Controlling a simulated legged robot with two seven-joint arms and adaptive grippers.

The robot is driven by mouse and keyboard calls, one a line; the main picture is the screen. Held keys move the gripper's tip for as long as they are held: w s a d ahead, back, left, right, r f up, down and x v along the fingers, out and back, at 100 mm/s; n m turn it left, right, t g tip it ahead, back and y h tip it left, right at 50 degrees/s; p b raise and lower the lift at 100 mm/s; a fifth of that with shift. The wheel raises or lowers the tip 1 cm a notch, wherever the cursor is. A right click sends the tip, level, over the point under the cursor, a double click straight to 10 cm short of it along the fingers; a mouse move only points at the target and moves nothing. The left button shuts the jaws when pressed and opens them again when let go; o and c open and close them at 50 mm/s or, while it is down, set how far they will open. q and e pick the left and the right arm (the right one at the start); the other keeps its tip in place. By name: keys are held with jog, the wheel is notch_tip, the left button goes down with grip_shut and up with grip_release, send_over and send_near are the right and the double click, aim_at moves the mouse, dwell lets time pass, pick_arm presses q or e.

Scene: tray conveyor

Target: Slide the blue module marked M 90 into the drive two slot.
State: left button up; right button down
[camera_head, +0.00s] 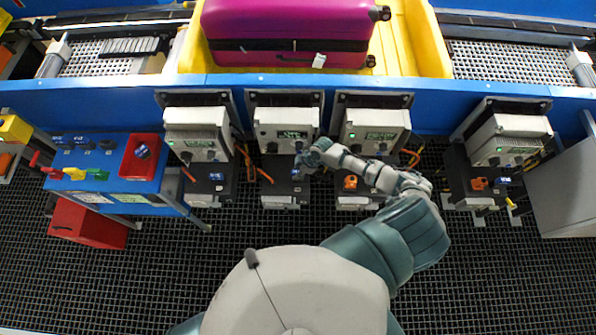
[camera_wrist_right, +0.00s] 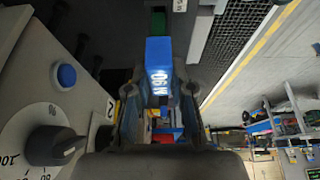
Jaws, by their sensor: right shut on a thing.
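The blue module (camera_wrist_right: 158,70) marked M 90 shows in the right wrist view, upright between the fingers of my right gripper (camera_wrist_right: 159,108), which is shut on it. A green part shows at its far end against a dark surface; I cannot tell whether it is inside a slot. In the head view my right gripper (camera_head: 302,163) is at the second drive unit from the left (camera_head: 287,130), just below its grey housing and over its black lower box (camera_head: 284,190). A label "2" shows beside the fingers in the wrist view. My left gripper is not in view.
Other drive units stand left (camera_head: 197,132) and right (camera_head: 375,130), with another at far right (camera_head: 505,138). A blue bench (camera_head: 120,190) with a red tray (camera_head: 139,158) is at left. A magenta suitcase (camera_head: 285,25) lies in a yellow tray (camera_head: 428,45) on the conveyor.

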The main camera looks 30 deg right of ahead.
jog(key=shift+a, duration=0.1)
dwell(0.4)
jog(key=shift+f+b, duration=1.8)
jog(key=shift+f, duration=0.6)
jog(key=c, duration=0.9)
grip_release()
jog(key=shift+c, duration=0.2)
jog(key=shift+r, duration=0.1)
jog(key=v, duration=1.1)
jog(key=shift+r, duration=0.4)
